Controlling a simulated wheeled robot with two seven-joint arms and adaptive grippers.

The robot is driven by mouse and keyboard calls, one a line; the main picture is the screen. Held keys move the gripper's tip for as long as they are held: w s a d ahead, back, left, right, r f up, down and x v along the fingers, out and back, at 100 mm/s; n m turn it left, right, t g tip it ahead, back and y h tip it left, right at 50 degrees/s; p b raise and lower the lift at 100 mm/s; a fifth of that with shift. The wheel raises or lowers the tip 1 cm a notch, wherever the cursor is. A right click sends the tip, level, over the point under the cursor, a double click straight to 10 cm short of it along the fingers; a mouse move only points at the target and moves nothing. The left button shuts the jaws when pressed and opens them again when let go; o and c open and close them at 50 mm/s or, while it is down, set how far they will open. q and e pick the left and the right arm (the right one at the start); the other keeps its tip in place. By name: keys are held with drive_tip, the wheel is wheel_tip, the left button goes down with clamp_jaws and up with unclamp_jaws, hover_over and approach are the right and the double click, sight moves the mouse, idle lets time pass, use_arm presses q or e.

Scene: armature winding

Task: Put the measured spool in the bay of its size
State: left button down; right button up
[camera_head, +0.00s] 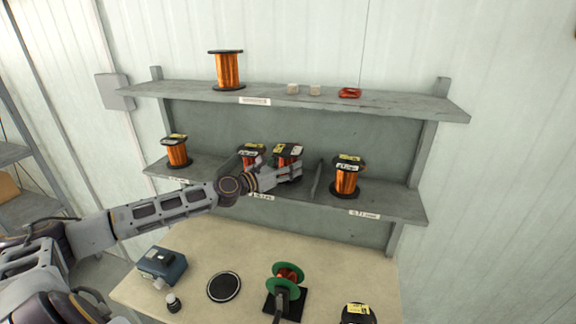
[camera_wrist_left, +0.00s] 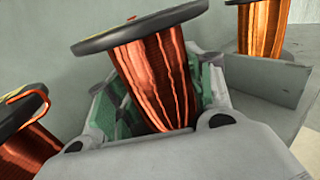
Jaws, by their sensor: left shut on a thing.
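My left gripper (camera_head: 284,172) is at the middle shelf, shut on a copper-wound spool (camera_head: 287,152) with a black flange and yellow label. In the left wrist view the held spool (camera_wrist_left: 158,75) stands tilted between the fingers (camera_wrist_left: 160,105). Its lower end is hidden by the gripper, so I cannot tell whether it touches the shelf. The held spool is in the middle bay, right beside another spool (camera_head: 251,152) and left of a divider (camera_head: 316,178). My right gripper is not in view.
The middle shelf (camera_head: 215,165) also holds a spool (camera_head: 177,151) at left and one (camera_head: 346,174) right of the divider. The upper shelf (camera_head: 190,92) carries a large spool (camera_head: 227,70) and small items. Below, the bench (camera_head: 200,262) holds a green-flanged reel (camera_head: 284,280) and a blue box (camera_head: 163,264).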

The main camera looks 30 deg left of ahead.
use_arm(q)
drive_tip(key=shift+f, duration=0.15)
drive_tip(key=c, duration=0.6)
unclamp_jaws()
drive_tip(key=shift+s+f, duration=0.1)
drive_tip(key=shift+r, duration=0.2)
drive_tip(key=shift+r, duration=0.4)
drive_tip(key=shift+b+v, duration=0.45)
drive_tip(key=shift+v, duration=0.35)
drive_tip(key=shift+s+a+b, duration=0.2)
drive_tip(key=shift+s+b, duration=0.25)
drive_tip(key=shift+s, duration=0.2)
drive_tip(key=shift+s+a, duration=0.15)
drive_tip(key=shift+s, duration=0.55)
